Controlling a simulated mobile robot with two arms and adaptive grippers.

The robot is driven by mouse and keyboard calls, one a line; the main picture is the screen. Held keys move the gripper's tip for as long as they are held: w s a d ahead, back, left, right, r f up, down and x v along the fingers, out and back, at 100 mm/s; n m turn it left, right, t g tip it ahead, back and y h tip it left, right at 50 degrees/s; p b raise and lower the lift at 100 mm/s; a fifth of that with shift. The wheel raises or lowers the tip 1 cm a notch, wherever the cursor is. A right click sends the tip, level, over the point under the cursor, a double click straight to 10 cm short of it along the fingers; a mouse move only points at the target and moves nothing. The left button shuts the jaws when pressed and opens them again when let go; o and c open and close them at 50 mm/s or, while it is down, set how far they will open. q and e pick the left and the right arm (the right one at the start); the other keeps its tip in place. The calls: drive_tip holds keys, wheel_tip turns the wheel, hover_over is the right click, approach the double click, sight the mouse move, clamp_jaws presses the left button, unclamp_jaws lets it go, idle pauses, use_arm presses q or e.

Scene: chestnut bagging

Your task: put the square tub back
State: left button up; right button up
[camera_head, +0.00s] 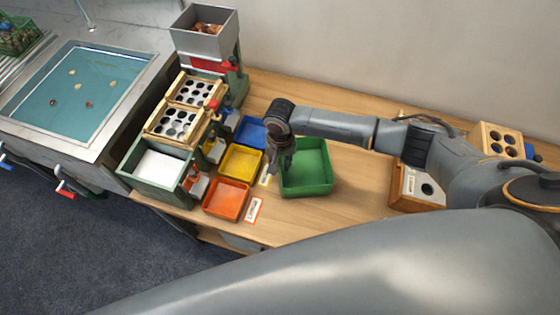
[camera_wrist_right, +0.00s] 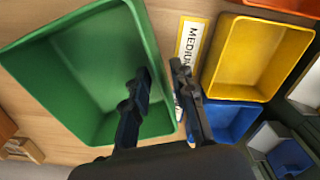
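The square tub appears to be the green tub (camera_head: 318,185), an open, empty-looking tub on the wooden table right of the small coloured trays. In the right wrist view the green tub (camera_wrist_right: 60,75) fills the left side. My right gripper (camera_head: 279,166) is over the tub's left wall. In the right wrist view the right gripper (camera_wrist_right: 160,75) has one finger over the tub's inside and the other outside, with the rim between them. Its fingers are apart, with gaps beside the rim. My left gripper is not in view.
Yellow (camera_head: 241,162), blue (camera_head: 251,132) and orange (camera_head: 226,199) trays stand close left of the tub. A sorting machine with a hopper (camera_head: 205,40) is behind them. A wooden box (camera_head: 418,188) is to the right. The table front of the tub is clear.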

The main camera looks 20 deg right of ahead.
wheel_tip(320, 180, up, 12)
drive_tip(key=b, duration=0.1)
idle(0.6)
idle(0.5)
